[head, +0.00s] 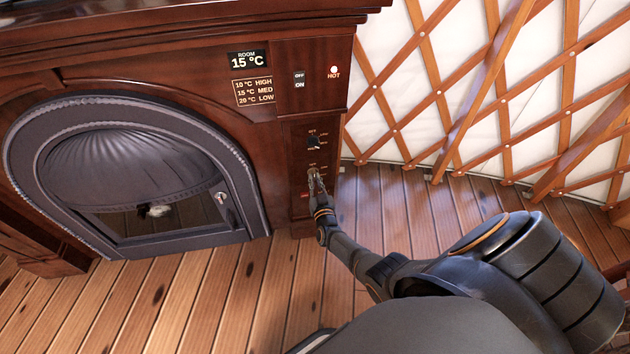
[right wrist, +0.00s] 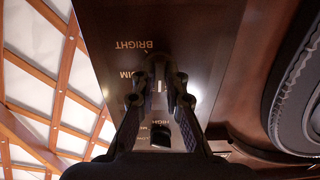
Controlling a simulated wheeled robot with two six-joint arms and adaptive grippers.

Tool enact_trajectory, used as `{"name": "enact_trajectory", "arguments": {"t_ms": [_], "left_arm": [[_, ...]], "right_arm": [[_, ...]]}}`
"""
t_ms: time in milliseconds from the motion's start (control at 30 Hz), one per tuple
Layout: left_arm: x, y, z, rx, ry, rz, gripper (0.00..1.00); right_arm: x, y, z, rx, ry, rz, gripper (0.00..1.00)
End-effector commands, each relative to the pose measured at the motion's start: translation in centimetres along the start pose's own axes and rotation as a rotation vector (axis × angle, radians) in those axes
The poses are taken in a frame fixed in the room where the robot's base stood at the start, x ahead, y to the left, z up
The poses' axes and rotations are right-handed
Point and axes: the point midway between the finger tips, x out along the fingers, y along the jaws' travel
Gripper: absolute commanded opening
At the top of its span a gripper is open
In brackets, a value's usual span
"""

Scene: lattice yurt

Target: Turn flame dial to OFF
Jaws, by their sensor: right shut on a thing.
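The flame dial (right wrist: 158,66) is the lower of two dials on the narrow dark wood panel (head: 302,128), right of the stove door. In the right wrist view, the words BRIGHT and DIM show upside down beside it. My right gripper (head: 316,175) is shut on this dial; it also shows in the right wrist view (right wrist: 160,82). The fingers hide most of the dial, so I cannot tell where it points. No OFF mark for it is readable. My left gripper is not in view.
The upper dial (head: 313,142), with HIGH and LOW beside it in the wrist view, sits close above my gripper. An OFF/ON switch (head: 299,80) and a lit red HOT lamp (head: 333,70) are higher up. The lattice wall (head: 480,90) stands right; wood floor (head: 420,215) lies between.

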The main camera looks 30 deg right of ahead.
Motion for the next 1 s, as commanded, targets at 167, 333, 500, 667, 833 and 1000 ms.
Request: {"name": "enact_trajectory", "arguments": {"t_ms": [167,333,500,667,833,1000], "left_arm": [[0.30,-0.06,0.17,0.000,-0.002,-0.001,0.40],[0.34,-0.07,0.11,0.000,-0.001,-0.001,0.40],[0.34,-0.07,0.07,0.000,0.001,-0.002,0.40],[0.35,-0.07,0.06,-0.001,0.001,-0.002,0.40],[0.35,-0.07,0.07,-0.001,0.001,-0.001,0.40],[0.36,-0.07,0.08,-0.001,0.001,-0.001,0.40]], "right_arm": [[-0.11,0.01,0.17,-0.036,-0.004,0.000,0.00],[-0.10,0.00,0.17,-0.048,-0.004,-0.001,0.00],[-0.10,0.01,0.18,-0.049,-0.004,-0.001,0.00],[-0.10,0.01,0.18,-0.049,-0.004,-0.001,0.14],[-0.06,0.01,0.11,-0.048,-0.002,-0.001,0.34],[-0.03,0.01,0.06,-0.047,-0.001,0.000,0.34]]}}
